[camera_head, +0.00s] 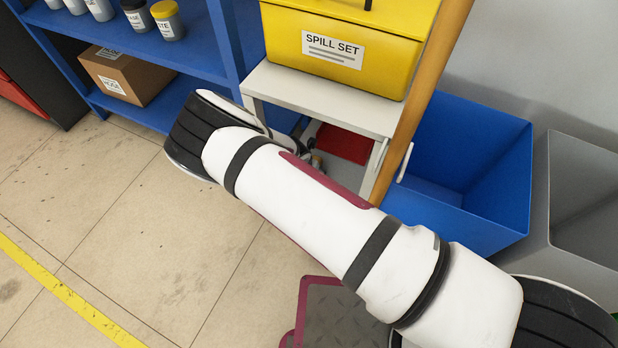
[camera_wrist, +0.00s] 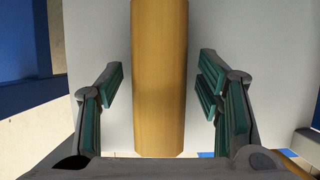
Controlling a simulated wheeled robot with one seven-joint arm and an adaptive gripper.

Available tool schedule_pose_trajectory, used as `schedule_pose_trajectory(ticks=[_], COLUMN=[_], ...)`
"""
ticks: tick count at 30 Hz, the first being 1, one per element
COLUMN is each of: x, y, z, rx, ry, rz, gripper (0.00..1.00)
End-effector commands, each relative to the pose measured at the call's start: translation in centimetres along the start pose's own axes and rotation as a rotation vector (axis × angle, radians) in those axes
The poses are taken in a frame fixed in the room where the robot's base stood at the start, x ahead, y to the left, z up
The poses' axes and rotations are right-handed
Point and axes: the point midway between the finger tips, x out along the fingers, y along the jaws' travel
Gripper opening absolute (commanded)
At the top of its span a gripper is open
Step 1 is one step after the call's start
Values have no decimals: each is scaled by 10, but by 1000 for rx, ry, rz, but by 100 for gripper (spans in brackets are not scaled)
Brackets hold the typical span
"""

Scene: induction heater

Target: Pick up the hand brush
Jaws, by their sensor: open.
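In the wrist view a wooden, yellow-brown handle (camera_wrist: 159,80), which looks like the hand brush's, runs up the picture over a pale grey surface. My gripper (camera_wrist: 161,88) is open, with one green-padded finger on each side of the handle and visible gaps between pads and wood. No bristles show, and the far end of the handle is out of the frame. In the head view my arm hides most of the gripper and I cannot make out the brush. The gripper is low by the grey stand (camera_head: 289,91).
A yellow spill-set box (camera_head: 345,45) sits on the stand; a red object (camera_head: 343,144) lies beneath its top. A wooden pole (camera_head: 424,85) leans by the stand's right side. A blue bin (camera_head: 465,160) stands right, blue shelving (camera_head: 228,45) left. The floor at left is clear.

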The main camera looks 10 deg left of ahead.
Motion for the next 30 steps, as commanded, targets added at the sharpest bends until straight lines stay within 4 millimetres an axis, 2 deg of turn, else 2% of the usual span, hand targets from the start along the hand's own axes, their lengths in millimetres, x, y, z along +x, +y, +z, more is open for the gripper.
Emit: schedule_pose_trajectory(ticks=[8,15,18,30], x=[2,2,2,-6], y=[1,1,1,1], z=[0,0,0,4], rx=[0,0,0,1], ry=[0,0,0,0], rz=[2,2,2,2], gripper=[60,8,0,0])
